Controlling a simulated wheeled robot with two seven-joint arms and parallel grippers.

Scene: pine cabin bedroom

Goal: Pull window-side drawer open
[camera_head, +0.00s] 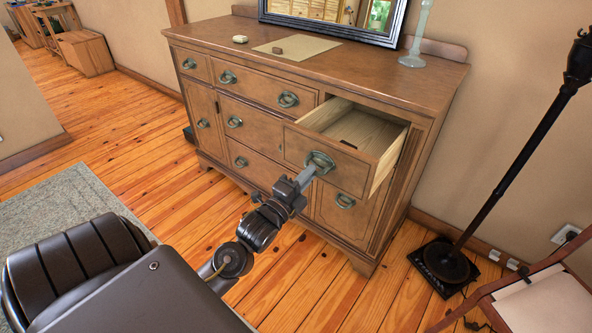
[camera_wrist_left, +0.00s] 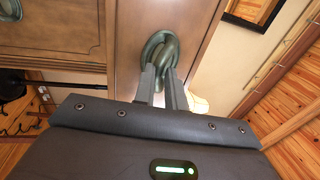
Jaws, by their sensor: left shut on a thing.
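A brown wooden dresser (camera_head: 258,75) stands against the wall. Its upper right drawer (camera_head: 330,152) is pulled well out, and its pale wood inside shows, with a small dark item (camera_head: 348,144) on the bottom. My left gripper (camera_head: 308,171) is shut on the ring handle (camera_head: 320,160) of this drawer. In the left wrist view the two fingers (camera_wrist_left: 162,82) close on the greenish metal handle (camera_wrist_left: 157,50). My right gripper is not in view.
A black floor lamp (camera_head: 490,170) and a chair (camera_head: 540,300) stand at the right. Wood floor is clear before the dresser.

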